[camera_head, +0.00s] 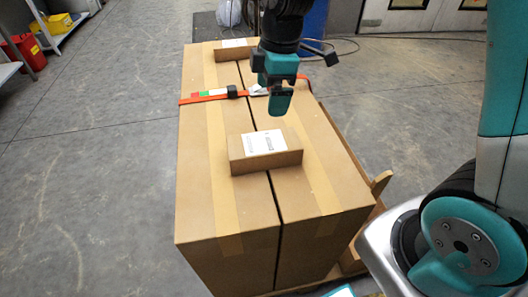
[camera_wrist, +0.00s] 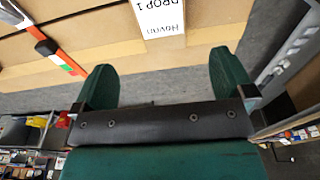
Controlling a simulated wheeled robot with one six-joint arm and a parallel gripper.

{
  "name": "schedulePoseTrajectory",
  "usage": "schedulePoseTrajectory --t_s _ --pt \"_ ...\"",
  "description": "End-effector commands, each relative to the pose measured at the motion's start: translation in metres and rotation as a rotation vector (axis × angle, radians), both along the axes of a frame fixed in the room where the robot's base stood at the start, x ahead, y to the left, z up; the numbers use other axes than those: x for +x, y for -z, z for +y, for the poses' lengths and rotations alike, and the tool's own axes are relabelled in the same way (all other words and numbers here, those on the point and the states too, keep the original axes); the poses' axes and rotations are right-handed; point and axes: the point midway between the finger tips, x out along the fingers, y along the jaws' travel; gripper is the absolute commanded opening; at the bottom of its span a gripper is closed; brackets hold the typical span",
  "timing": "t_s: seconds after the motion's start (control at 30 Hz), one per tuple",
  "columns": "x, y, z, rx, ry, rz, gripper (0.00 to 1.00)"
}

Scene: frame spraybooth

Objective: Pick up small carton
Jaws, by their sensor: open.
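A small brown carton (camera_head: 280,160) with a white printed label lies on top of two large cartons (camera_head: 230,215) in the head view. A second small carton (camera_head: 222,55) with a white label lies farther back, partly behind my arm. My gripper (camera_head: 280,104) hangs above the large cartons, behind the nearer small carton and apart from it. In the wrist view my gripper's two green fingers (camera_wrist: 165,75) are spread with nothing between them. A white printed label (camera_wrist: 160,17) on cardboard shows beyond them, cut off by the top edge; I cannot tell which carton it belongs to.
An orange strap (camera_head: 205,97) with a black buckle crosses the large cartons. They stand on a wooden pallet (camera_head: 352,262). Grey floor (camera_head: 90,170) is open at left. A red bin (camera_head: 25,52) and a shelf with yellow items (camera_head: 58,25) stand far left.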

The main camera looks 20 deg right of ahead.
Motion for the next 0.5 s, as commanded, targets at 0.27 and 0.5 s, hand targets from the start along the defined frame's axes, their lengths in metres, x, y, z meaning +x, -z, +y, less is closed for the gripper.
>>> schedulePoseTrajectory --t_s 0.27,0.5 --pt "0.0 0.06 0.005 -0.003 -0.004 0.007 1.0" --pt "0.002 0.104 0.011 -0.001 -0.003 0.004 1.0"
